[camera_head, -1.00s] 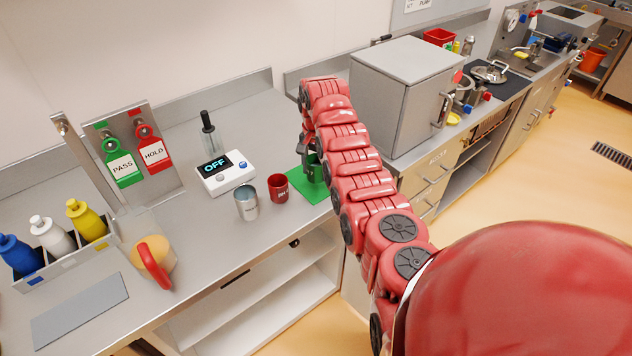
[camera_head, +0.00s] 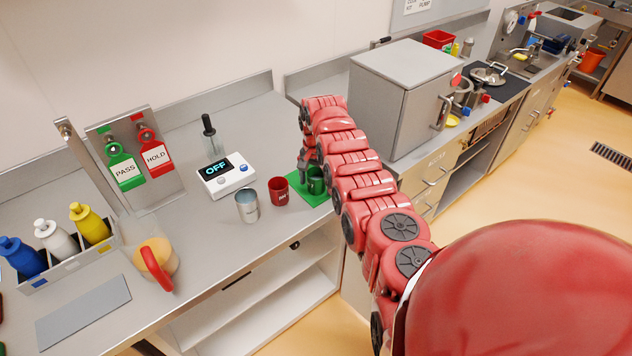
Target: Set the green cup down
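The green cup (camera_head: 316,182) is at the green mat (camera_head: 297,193), partly covered by my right arm. It looks upright, and I cannot tell whether its base touches the mat. My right gripper (camera_head: 308,166) points down at the cup, with a dark finger by its left side. The other finger is hidden, so I cannot tell whether the grip is closed on the cup. My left gripper is not in view.
A red cup (camera_head: 279,191) and a metal cup (camera_head: 247,206) stand left of the mat. Behind them is a white device (camera_head: 227,175) reading OFF. A grey box (camera_head: 400,95) stands right of my arm. The counter behind the mat is clear.

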